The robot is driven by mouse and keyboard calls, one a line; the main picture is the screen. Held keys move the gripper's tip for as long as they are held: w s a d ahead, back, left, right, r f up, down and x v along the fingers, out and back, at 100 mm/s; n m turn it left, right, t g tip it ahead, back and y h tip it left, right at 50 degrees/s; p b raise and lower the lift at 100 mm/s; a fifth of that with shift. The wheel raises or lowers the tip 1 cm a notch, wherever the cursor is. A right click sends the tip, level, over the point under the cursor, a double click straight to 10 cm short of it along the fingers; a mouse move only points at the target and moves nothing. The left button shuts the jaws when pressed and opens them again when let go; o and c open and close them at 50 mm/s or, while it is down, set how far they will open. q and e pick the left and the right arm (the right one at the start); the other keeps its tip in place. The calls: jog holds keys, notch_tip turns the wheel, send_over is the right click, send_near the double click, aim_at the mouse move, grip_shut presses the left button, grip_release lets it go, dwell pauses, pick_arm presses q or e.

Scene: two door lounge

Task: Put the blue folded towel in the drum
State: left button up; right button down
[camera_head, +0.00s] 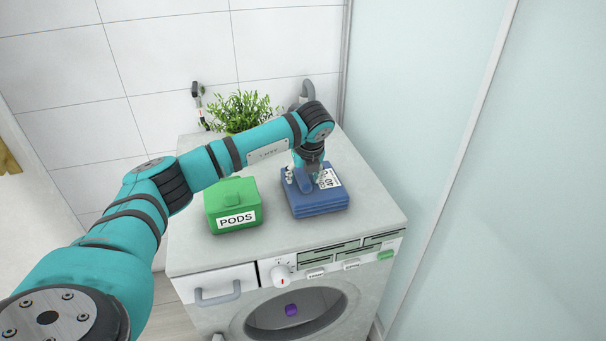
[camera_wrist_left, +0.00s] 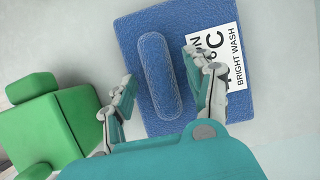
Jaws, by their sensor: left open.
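The blue folded towel (camera_head: 318,204) lies on top of the washing machine, with a white label and a raised blue roll on its upper face. In the left wrist view the towel (camera_wrist_left: 200,25) fills the upper middle. My left gripper (camera_head: 304,180) is over the towel; its open fingers (camera_wrist_left: 158,95) stand on either side of the raised roll (camera_wrist_left: 157,75). I cannot tell whether they touch it. The drum (camera_head: 300,312) shows through the round opening in the machine's front, with a small purple thing (camera_head: 291,310) inside. My right gripper is not in view.
A green box labelled PODS (camera_head: 232,206) stands left of the towel, close to my left arm. A leafy plant (camera_head: 240,112) is behind it. The machine's front has a drawer (camera_head: 215,292), a knob (camera_head: 281,275) and several buttons. A glass panel (camera_head: 440,110) is at the right.

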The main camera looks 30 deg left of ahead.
pick_arm(q)
jog(key=b+v, duration=0.1)
jog(key=v, duration=1.1)
jog(key=shift+a, duration=0.1)
